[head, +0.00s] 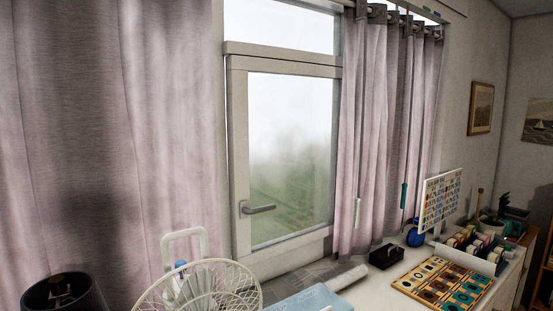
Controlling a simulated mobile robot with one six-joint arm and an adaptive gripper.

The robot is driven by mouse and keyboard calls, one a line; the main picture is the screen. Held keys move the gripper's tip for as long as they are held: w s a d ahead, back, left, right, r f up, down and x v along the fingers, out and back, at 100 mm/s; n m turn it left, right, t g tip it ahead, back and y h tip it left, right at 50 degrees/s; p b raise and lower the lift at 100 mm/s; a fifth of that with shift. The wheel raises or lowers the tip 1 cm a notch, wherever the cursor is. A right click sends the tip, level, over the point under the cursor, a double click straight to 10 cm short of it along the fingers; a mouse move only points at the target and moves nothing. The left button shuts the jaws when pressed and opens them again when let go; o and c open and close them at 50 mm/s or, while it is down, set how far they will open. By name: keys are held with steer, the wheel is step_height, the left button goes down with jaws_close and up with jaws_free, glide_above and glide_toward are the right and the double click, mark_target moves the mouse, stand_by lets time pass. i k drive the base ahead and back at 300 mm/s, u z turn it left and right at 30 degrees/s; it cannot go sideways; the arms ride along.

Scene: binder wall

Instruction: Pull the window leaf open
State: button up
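The window leaf (240,150) is a pale-framed glass pane in the middle of the head view, between two curtains. Its lever handle (258,209) sits low on the left upright of the frame and lies level, pointing right. The leaf stands in or very near its frame; I cannot tell whether it is slightly ajar. My gripper is not in view.
Mauve curtains hang left (110,130) and right (375,130) of the leaf. A white counter (370,295) at right holds a colour chart board (440,200) and a colourful tray (445,283).

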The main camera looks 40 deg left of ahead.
mark_target(237, 68)
steer(key=u, duration=1.35)
steer(key=k, duration=0.95)
steer(key=i, duration=0.7)
steer(key=u, duration=0.05)
